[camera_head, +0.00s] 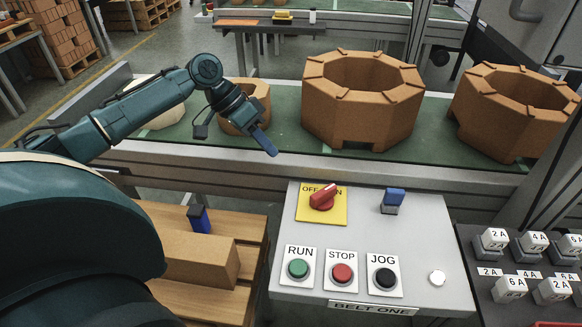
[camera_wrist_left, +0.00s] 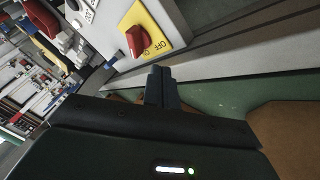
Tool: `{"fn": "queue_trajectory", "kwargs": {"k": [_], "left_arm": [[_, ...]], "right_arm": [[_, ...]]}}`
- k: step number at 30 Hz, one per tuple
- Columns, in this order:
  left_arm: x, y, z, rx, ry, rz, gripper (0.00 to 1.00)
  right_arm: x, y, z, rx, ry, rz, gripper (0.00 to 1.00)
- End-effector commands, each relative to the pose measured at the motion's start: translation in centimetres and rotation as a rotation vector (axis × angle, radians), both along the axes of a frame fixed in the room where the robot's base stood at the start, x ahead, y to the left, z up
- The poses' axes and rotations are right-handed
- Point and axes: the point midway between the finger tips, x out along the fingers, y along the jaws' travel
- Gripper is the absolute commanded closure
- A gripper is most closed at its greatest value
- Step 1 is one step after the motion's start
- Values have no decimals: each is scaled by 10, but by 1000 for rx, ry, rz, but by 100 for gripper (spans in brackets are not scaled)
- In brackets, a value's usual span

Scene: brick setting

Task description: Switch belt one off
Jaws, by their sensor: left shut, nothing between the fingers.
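The grey control panel (camera_head: 420,235) is labelled BELT ONE along its front edge. It carries a red rotary knob (camera_head: 322,199) on a yellow plate (camera_head: 334,217) marked OFF on the left and ON on the right. The knob's handle slants to the upper right, toward ON. The knob also shows in the left wrist view (camera_wrist_left: 137,40), beyond the fingers. My left gripper (camera_head: 266,144) is shut and empty over the belt's near edge, up and left of the knob, apart from it. Its closed fingers show in the wrist view (camera_wrist_left: 161,86). My right gripper is out of view.
The panel also has a green RUN button (camera_head: 298,268), a red STOP button (camera_head: 342,273), a black JOG button (camera_head: 384,278) and a blue switch (camera_head: 393,199). Large clay blocks (camera_head: 360,105) stand on the green belt (camera_head: 285,108) behind. A fuse board (camera_head: 520,265) is at right.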

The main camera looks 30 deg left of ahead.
Motion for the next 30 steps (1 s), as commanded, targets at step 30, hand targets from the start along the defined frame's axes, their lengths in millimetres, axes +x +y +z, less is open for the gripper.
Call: {"fn": "queue_trajectory", "kwargs": {"k": [30], "left_arm": [[5, -92, -76, 0, 1, 0, 100]], "right_arm": [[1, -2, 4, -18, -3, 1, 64]]}}
